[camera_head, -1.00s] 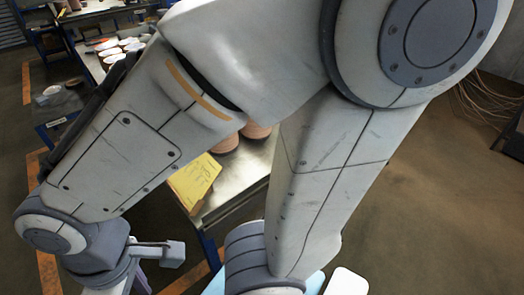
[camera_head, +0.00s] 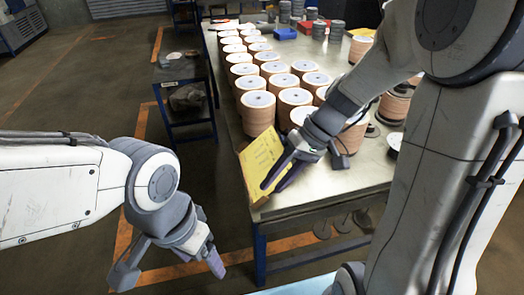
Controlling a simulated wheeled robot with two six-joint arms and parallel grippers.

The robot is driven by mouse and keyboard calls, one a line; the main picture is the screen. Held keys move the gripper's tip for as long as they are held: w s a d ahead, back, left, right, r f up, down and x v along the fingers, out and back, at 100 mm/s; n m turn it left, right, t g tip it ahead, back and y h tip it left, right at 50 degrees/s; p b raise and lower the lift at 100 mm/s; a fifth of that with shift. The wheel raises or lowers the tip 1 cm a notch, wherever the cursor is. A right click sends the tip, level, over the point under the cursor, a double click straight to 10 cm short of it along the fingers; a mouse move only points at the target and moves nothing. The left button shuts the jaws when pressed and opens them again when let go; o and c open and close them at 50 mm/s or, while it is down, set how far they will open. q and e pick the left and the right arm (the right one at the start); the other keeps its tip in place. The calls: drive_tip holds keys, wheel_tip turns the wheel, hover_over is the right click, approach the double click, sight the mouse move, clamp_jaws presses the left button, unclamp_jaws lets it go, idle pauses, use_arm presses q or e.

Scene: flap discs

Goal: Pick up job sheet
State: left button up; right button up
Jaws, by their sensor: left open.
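The job sheet (camera_head: 260,153) is a yellow sheet with handwriting at the near left corner of the metal table (camera_head: 330,190). My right gripper (camera_head: 308,172) reaches down over the table's near edge, its fingers apart. One finger overlaps the sheet's right part in the picture; whether it touches the sheet I cannot tell. My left gripper (camera_head: 170,268) is open and empty, low over the floor left of the table.
Stacks of flap discs (camera_head: 258,108) stand in rows behind the sheet. A blue bin (camera_head: 285,34) is at the back. A dark shelf cart (camera_head: 185,85) stands left of the table. The floor at left is clear.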

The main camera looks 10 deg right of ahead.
drive_tip(key=w+d+m+t+y, duration=0.25)
drive_tip(key=w+d+t, duration=0.35)
drive_tip(key=d, duration=0.7)
drive_tip(key=shift+m, duration=0.35)
drive_tip(key=shift+w+d+p+x, duration=0.1)
drive_tip(key=shift+p+x, duration=0.3)
drive_tip(key=shift+x, duration=1.25)
drive_tip(key=shift+w+d+p+x, duration=0.15)
drive_tip(key=shift+p+x, duration=0.2)
drive_tip(key=shift+x, duration=1.3)
drive_tip(key=shift+w+d+p+x, duration=0.1)
drive_tip(key=shift+p+x, duration=0.3)
drive_tip(key=shift+x, duration=1.25)
drive_tip(key=shift+f, duration=0.1)
clamp_jaws()
